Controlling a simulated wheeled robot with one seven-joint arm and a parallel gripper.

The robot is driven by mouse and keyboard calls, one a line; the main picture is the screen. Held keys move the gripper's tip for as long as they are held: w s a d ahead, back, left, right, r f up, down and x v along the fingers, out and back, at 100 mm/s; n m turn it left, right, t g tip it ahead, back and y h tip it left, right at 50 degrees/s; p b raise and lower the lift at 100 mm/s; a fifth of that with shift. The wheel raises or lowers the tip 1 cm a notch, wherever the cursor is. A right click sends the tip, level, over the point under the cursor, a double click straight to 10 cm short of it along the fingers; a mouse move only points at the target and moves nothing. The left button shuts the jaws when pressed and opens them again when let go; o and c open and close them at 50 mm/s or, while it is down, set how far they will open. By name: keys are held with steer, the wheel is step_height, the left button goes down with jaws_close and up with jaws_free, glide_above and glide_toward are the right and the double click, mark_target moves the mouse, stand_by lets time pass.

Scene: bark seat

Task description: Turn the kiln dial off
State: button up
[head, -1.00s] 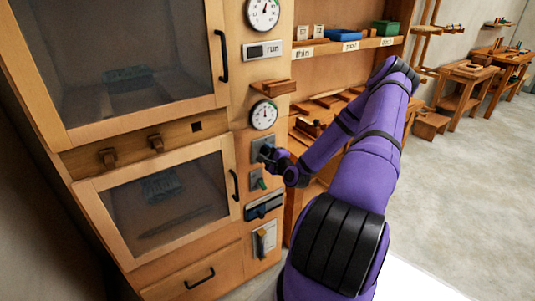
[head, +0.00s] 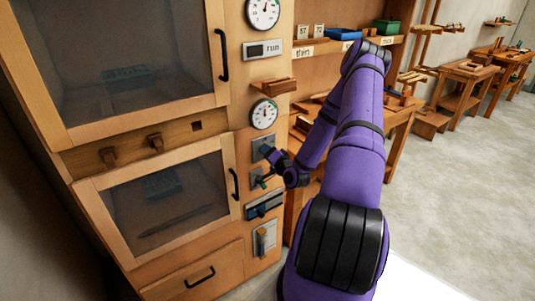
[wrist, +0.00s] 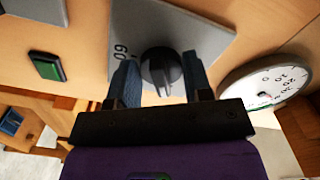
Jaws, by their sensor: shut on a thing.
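The kiln dial (wrist: 160,70) is a dark round knob with a raised grip bar, on a grey plate (wrist: 205,35) with printed numbers. My gripper (wrist: 160,78) has one blue-grey finger on each side of the knob and is shut on it. In the head view my gripper (head: 268,153) is at the grey plate (head: 260,143) on the kiln's right-hand panel, below the lower round gauge. The dial itself is hidden there behind the gripper. Most of the printed scale is out of sight, so I cannot tell the setting.
A round gauge (head: 264,114) sits just above the plate and is close to my gripper. A green switch (wrist: 47,67) lies on the other side. A small wooden ledge (head: 273,87) sticks out above. The lower kiln door (head: 160,200) is left of the panel. Open floor lies right.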

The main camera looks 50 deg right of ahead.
steer(key=n, duration=0.6)
steer(key=shift+f+n, duration=0.15)
steer(key=shift+n, duration=0.15)
steer(key=n, duration=0.5)
steer(key=shift+s+d, duration=0.1)
steer(key=shift+d, duration=0.1)
steer(key=shift+n, duration=0.3)
steer(key=o, duration=0.9)
steer(key=shift+s, duration=0.1)
steer(key=v, duration=1)
steer(key=shift+s, duration=0.3)
